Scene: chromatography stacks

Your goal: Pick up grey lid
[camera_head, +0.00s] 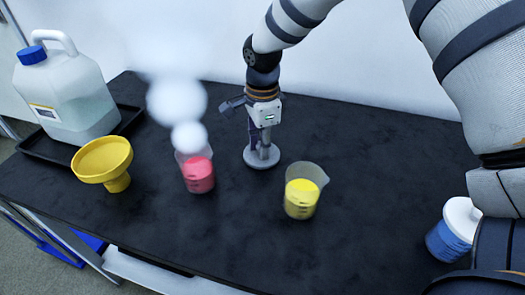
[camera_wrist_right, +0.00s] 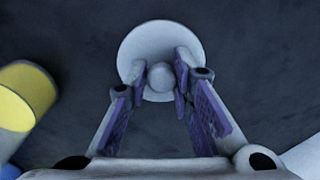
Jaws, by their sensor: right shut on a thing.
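The grey lid (camera_head: 259,158) is a round disc with a knob, at the middle of the black table in the head view. In the wrist view the lid (camera_wrist_right: 137,52) lies flat beyond my fingertips, with its round knob (camera_wrist_right: 161,76) between them. My right gripper (camera_head: 263,143) points down over the lid and is shut on its knob; it also shows in the wrist view (camera_wrist_right: 160,78). I cannot tell whether the lid touches the table or is just above it. My left gripper is not in view.
A beaker with red liquid (camera_head: 199,175) stands left of the lid, under blurred white puffs (camera_head: 177,101). A beaker with yellow liquid (camera_head: 301,197) stands front right. A yellow funnel (camera_head: 103,160), a jug (camera_head: 66,92) on a black tray and a white-topped blue container (camera_head: 446,241) stand farther out.

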